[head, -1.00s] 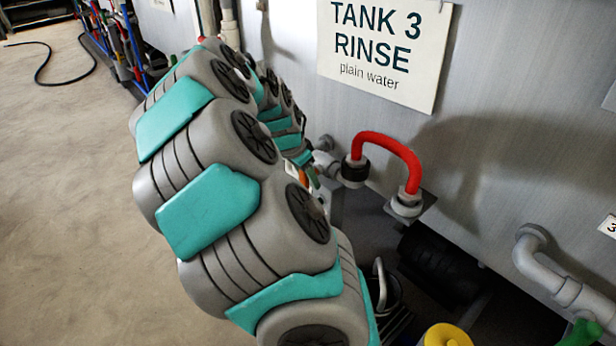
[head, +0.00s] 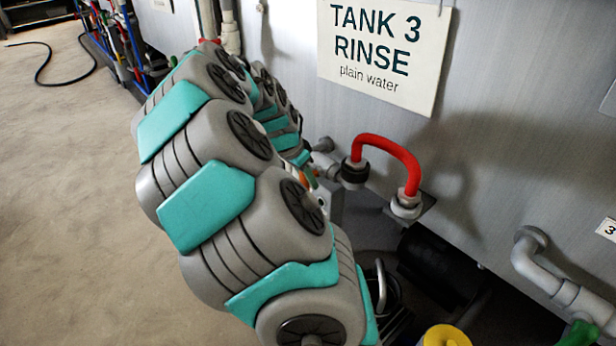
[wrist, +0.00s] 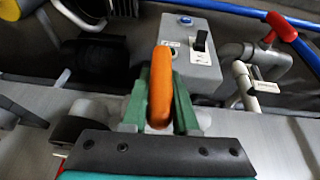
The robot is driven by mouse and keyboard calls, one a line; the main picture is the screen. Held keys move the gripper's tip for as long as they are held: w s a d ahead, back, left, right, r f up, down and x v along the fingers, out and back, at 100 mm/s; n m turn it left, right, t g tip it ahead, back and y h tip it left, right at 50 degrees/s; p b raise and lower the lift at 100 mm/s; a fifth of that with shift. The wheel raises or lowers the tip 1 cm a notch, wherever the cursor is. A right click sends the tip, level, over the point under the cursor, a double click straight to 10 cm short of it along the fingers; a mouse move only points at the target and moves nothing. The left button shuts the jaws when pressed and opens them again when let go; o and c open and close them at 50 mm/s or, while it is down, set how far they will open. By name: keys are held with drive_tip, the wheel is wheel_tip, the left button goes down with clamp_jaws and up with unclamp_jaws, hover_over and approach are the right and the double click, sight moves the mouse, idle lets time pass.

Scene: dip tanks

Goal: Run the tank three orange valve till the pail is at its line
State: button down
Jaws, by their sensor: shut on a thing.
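In the wrist view an orange valve handle (wrist: 161,85) stands between the green fingers of my gripper (wrist: 160,98), which is shut on it. The valve body below the handle is mostly hidden by the gripper. In the head view my arm covers most of this spot, and only a sliver of orange and green shows past it. The sign for tank three (head: 380,45) hangs on the grey tank wall. I cannot make out the pail, its line or any water level in either view.
A red hose loop (head: 395,155) joins pipe fittings right of my arm. A grey switch box (wrist: 190,60) stands beside the orange handle. A yellow round thing (head: 446,337) and a green handle (head: 582,334) are low at the right.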

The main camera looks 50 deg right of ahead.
drive_tip(key=g+p, duration=0.2)
drive_tip(key=g, duration=0.1)
drive_tip(key=shift+n, duration=0.4)
drive_tip(key=shift+f+g, duration=0.1)
drive_tip(key=shift+g, duration=1)
drive_tip(key=shift+s+n+g, duration=0.1)
drive_tip(key=shift+n+g, duration=0.2)
drive_tip(key=shift+g, duration=0.1)
drive_tip(key=c, duration=0.7)
unclamp_jaws()
